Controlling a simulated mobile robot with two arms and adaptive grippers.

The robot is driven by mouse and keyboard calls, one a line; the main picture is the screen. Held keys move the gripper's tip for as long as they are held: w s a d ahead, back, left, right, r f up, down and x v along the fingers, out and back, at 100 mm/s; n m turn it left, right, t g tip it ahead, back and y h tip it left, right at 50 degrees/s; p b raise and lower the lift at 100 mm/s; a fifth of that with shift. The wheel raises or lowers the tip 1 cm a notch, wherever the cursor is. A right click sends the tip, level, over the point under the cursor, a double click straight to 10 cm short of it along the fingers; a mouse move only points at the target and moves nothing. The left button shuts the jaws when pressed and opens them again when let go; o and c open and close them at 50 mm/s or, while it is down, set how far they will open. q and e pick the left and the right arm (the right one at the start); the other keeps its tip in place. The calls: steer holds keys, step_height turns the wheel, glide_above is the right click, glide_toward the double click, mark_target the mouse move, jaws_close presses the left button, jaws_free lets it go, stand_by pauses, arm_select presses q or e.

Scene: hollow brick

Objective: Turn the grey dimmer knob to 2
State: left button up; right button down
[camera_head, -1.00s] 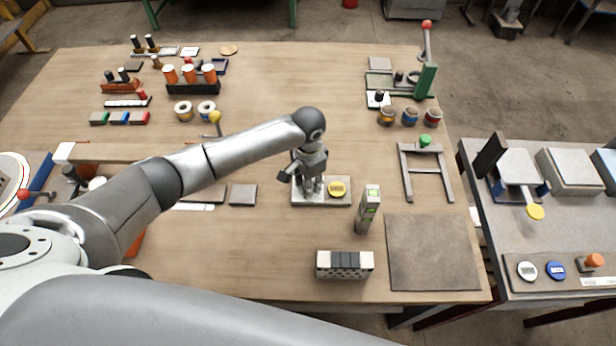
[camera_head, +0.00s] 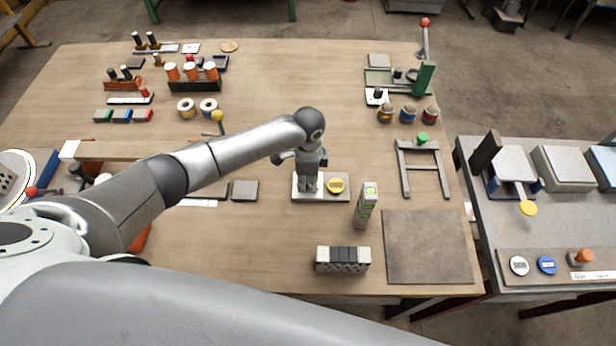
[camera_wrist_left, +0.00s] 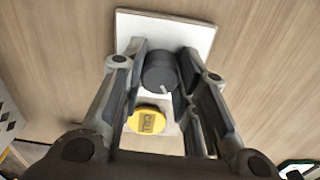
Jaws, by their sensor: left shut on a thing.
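The grey dimmer knob (camera_wrist_left: 160,75) shows in the left wrist view as a dark round knob with a light pointer mark on its face, on a white plate (camera_wrist_left: 190,35). My left gripper (camera_wrist_left: 165,82) has its two fingers on either side of the knob and is shut on it. In the head view my left gripper (camera_head: 308,185) points down over the left part of the plate (camera_head: 300,197) and hides the knob. Any numbers on the dial are hidden or too small to read. My right gripper is not in view.
A grey-green box-shaped device (camera_head: 366,205) stands to the right. A hollow block (camera_head: 343,261) is nearer the front. A brown mat (camera_head: 428,248) lies front right.

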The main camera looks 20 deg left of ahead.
mark_target(308, 180)
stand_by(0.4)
arm_select(q)
steer(key=o, duration=1.1)
steer(key=shift+c, duration=0.2)
step_height(308, 180, up, 12)
